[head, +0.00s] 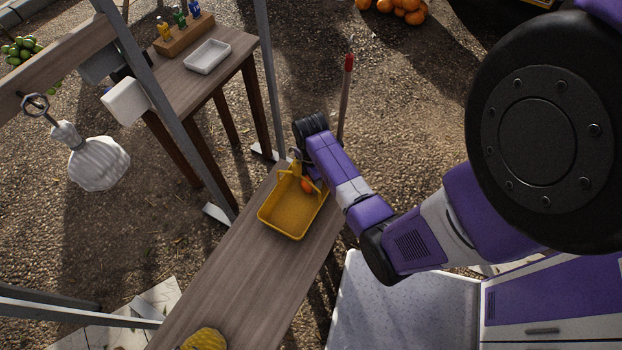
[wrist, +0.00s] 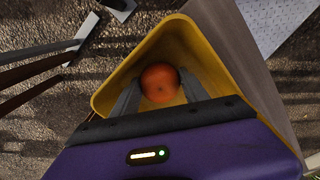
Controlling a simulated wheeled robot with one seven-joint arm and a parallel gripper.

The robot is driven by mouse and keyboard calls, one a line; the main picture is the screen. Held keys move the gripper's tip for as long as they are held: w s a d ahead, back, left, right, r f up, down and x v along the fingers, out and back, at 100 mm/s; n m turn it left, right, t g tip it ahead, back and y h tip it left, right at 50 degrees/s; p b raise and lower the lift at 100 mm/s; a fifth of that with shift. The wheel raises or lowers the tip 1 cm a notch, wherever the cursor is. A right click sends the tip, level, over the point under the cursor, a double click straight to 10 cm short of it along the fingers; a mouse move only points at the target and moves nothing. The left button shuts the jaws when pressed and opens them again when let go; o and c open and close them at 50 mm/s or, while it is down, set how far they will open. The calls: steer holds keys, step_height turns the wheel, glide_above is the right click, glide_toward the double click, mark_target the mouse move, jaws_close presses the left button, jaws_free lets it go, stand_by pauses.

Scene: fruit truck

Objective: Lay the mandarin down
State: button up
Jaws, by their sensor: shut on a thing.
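The mandarin (wrist: 160,82) is orange and round. It sits between the two fingers of my gripper (wrist: 158,92), which is shut on it. In the head view the mandarin (head: 307,185) shows as a small orange spot beside my gripper (head: 304,172), at the far end of the yellow basket (head: 288,236). In the wrist view it appears over the inside of the yellow basket (wrist: 107,98). I cannot tell whether it touches the basket floor. The rest of the basket looks empty.
The basket stands at the far end of a long wooden table (head: 235,283), whose middle is clear. A yellow item (head: 205,340) lies at the near end. A metal post (head: 165,110) stands left of the table. A second table (head: 215,77) holds a white tray (head: 207,56).

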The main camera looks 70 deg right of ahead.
steer(key=o, duration=1.6)
steer(key=shift+o, duration=0.2)
step_height(320, 180, up, 8)
steer(key=p, duration=0.8)
steer(key=shift+p, duration=0.3)
steer(key=shift+r+p, duration=0.3)
steer(key=shift+r, duration=2.15)
